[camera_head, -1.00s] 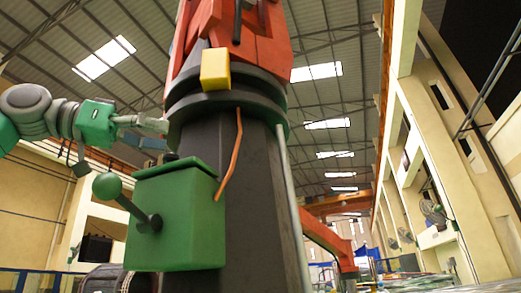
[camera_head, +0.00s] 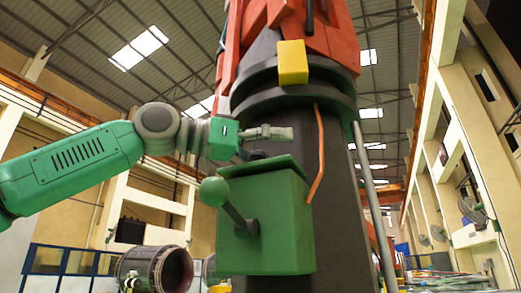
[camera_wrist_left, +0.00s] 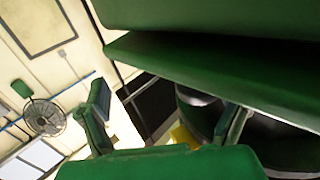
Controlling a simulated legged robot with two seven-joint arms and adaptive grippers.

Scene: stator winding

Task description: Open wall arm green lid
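A green box (camera_head: 275,230) is fixed to the front of a dark column. Its thin green lid (camera_head: 268,165) lies on top, slightly tilted and apparently closed. A lever with a green ball knob (camera_head: 214,191) sticks out of the box's front. My left gripper (camera_head: 285,133) is just above the lid, pointing right, with no clear contact. In the left wrist view its two fingers (camera_wrist_left: 168,108) are spread with nothing between them. Large green surfaces, likely the lid edge and box (camera_wrist_left: 215,65), fill the top right there. My right gripper is not in view.
The dark column (camera_head: 340,190) carries a yellow block (camera_head: 293,62) and red parts above. An orange cable (camera_head: 319,155) runs down beside the box. A grey pipe (camera_head: 371,200) stands to the right. A cylindrical stator (camera_head: 155,270) lies at lower left.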

